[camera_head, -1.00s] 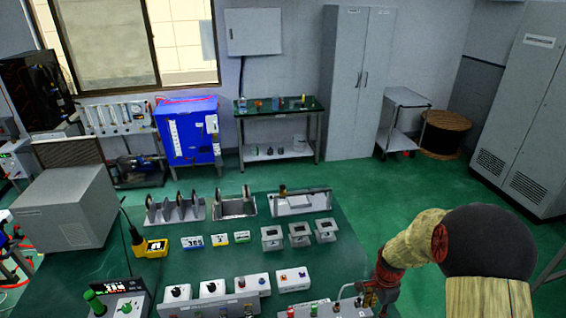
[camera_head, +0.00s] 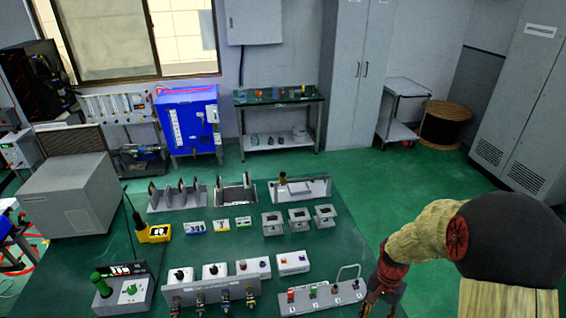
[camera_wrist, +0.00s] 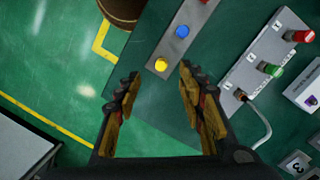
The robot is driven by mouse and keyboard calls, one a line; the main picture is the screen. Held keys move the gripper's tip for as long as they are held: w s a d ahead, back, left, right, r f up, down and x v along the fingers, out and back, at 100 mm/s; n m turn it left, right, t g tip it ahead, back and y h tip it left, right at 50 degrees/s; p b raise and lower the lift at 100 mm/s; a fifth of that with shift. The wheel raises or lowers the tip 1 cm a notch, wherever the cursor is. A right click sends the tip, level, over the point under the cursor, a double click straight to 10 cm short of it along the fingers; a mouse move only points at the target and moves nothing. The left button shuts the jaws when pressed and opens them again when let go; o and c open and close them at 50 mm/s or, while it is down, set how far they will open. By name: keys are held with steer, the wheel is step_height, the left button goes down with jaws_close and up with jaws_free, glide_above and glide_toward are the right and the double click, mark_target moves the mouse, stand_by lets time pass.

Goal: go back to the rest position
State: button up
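My gripper (camera_wrist: 156,92) is open in the wrist view, its two fingers apart with nothing between them. Below it are the green table's edge and a grey strip (camera_wrist: 172,50) with a yellow button (camera_wrist: 161,65) and a blue button (camera_wrist: 183,31). In the head view my arm comes in from the right, and my gripper (camera_head: 375,296) is at the table's right edge, beside a grey panel with a wire handle (camera_head: 340,292). The fingertips are too small and partly hidden there to make out.
The green table (camera_head: 350,240) holds several panels, switch boxes and small blocks. A grey box (camera_head: 70,200) stands at its left. In the wrist view a panel with a red knob (camera_wrist: 303,36) and a green knob (camera_wrist: 270,70) lies at right. Green floor is free beyond the table.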

steer(key=s+a+r+n+t+b, duration=0.3)
steer(key=s+r, duration=0.4)
steer(key=r, duration=0.3)
steer(key=s+a+r+n+t+b, duration=0.3)
steer(key=s+a+r+n+b, duration=0.2)
steer(key=r, duration=0.6)
steer(key=shift+s+n+t+b, duration=0.4)
steer(key=shift+s+b, duration=0.15)
steer(key=shift+s, duration=0.5)
steer(key=shift+a+r, duration=0.15)
steer(key=shift+c, duration=0.3)
steer(key=shift+a, duration=0.1)
